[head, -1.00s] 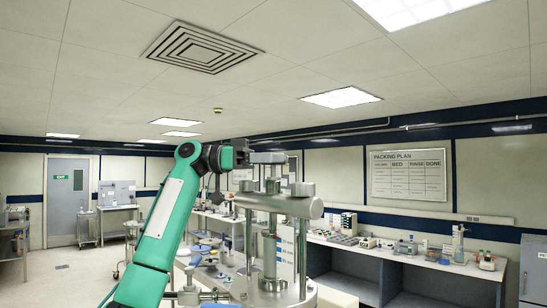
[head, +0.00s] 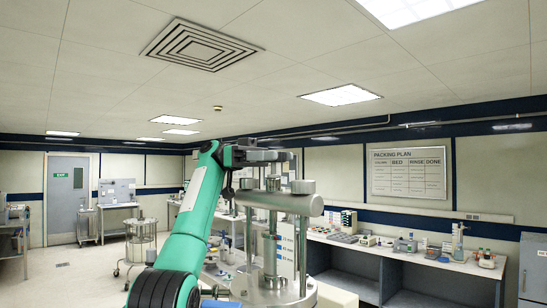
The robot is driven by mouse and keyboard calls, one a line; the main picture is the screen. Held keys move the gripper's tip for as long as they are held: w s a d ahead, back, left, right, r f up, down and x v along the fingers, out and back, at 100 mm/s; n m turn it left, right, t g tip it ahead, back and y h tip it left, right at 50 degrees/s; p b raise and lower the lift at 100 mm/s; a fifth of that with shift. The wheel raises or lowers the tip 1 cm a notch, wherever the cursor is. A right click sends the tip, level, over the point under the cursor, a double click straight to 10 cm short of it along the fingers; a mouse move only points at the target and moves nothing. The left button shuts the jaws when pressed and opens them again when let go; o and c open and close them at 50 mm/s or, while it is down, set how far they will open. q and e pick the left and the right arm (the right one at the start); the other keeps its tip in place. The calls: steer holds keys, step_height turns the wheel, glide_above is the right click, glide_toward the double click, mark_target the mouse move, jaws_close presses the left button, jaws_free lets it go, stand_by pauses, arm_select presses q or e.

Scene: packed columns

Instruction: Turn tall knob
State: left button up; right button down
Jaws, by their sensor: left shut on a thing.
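A steel press-like apparatus stands in front of me in the head view, with a thick horizontal crossbar (head: 285,203) on upright rods. Several metal knobs stand on top of the crossbar, including a short wide one at its right (head: 303,187). The tall knob (head: 268,172) rises from the middle of the bar, and its top is partly hidden by my gripper. My left gripper (head: 272,156), on the green arm, reaches in from the left above the bar and is shut on the tall knob. My right gripper is not in view.
A long bench (head: 360,246) with racks and glassware runs along the right wall under a packing plan board (head: 408,174). Open floor lies at the far left.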

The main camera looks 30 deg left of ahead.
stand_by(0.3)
arm_select(q)
steer(key=o, duration=1)
steer(key=shift+t, duration=0.4)
